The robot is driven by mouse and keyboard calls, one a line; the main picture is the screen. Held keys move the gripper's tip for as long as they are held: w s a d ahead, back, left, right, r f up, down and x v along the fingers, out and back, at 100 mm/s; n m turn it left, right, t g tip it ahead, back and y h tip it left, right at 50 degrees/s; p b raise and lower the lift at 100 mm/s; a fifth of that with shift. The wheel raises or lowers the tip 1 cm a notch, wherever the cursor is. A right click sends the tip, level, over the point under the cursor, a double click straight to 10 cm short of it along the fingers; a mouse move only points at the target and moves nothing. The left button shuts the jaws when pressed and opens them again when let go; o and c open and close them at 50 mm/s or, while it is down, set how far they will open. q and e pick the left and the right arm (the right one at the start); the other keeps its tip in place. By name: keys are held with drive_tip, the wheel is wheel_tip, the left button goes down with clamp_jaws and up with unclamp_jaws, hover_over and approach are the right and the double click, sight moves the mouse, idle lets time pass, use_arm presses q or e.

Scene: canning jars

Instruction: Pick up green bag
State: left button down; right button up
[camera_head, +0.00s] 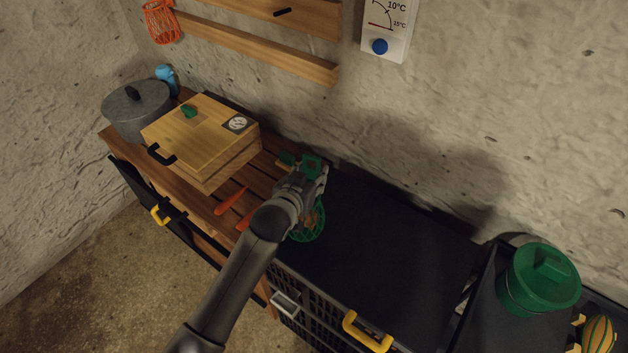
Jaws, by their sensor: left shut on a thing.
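The green bag (307,233) is a mesh net with something brownish inside, over the left end of the black surface. My left gripper (312,183) is shut on the bag's upper part, where green also shows beside the fingers. The gripper and wrist hide part of the bag, and I cannot tell whether its bottom touches the surface. My right gripper is not in view.
A wooden box (205,130) and a grey pot (137,108) stand on the slatted wooden table at left. Orange-red carrot-like items (231,201) lie near my arm. A green lidded pot (540,278) stands at right. The black top (400,245) is mostly clear.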

use_arm(q)
drive_tip(key=w+r+b+v, duration=0.1)
drive_tip(key=r+b+v, duration=0.1)
drive_tip(key=v, duration=1.2)
drive_tip(key=shift+a+r+b, duration=0.4)
drive_tip(key=shift+r+b, duration=0.1)
drive_tip(key=shift+b, duration=0.1)
drive_tip(key=shift+s, duration=0.1)
